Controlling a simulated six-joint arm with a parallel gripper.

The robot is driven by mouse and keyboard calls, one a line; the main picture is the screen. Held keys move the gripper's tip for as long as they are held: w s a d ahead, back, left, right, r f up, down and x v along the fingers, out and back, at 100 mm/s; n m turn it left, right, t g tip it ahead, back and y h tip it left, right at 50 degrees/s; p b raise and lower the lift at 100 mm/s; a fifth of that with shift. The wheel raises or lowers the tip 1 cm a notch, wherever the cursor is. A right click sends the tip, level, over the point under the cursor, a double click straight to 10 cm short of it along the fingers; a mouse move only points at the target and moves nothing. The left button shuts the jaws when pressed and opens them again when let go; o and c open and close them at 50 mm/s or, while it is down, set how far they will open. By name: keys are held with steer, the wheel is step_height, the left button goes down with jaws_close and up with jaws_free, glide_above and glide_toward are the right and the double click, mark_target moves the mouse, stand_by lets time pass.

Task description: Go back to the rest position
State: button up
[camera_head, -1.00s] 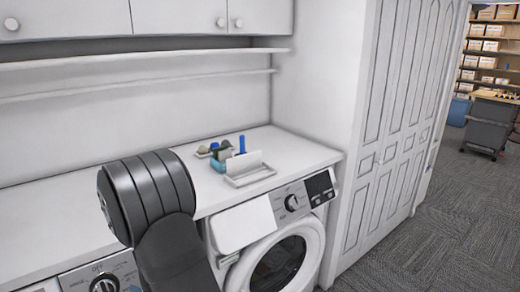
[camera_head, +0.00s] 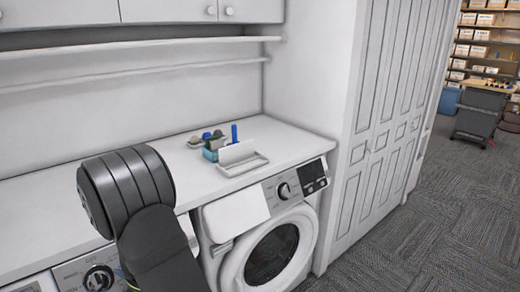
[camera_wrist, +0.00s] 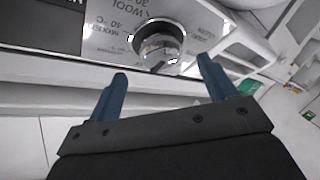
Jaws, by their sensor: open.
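My gripper (camera_wrist: 160,92) shows in the wrist view with its two blue fingers spread apart and nothing between them. Beyond the fingertips is a washing machine's control panel with a round silver dial (camera_wrist: 160,45) and printed labels. I cannot tell how far the fingers are from the panel. In the head view my dark arm rises in front of the counter at the lower left, and the gripper itself does not show there.
Below is a washing machine (camera_head: 268,252). A shelf and cupboards hang above.

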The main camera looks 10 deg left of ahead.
steer(key=x, duration=0.5)
steer(key=shift+a, duration=0.1)
steer(key=shift+s+f+m+t, duration=0.15)
steer(key=shift+m+t, duration=0.15)
steer(key=shift+m, duration=0.5)
steer(key=m+t, duration=0.2)
steer(key=m, duration=0.1)
steer(key=shift+s+m, duration=0.15)
steer(key=shift+m, duration=0.25)
steer(key=m+t, duration=0.1)
steer(key=m, duration=0.2)
steer(key=m+t+h, duration=0.1)
steer(key=m, duration=0.2)
steer(key=shift+s+a+t+h, duration=0.2)
steer(key=shift+t+h, duration=0.1)
steer(key=shift+t, duration=0.1)
glide_toward(100, 287)
steer(key=x, duration=0.3)
steer(key=shift+w, duration=0.1)
steer(key=shift+w+a, duration=0.1)
steer(key=shift+w, duration=0.05)
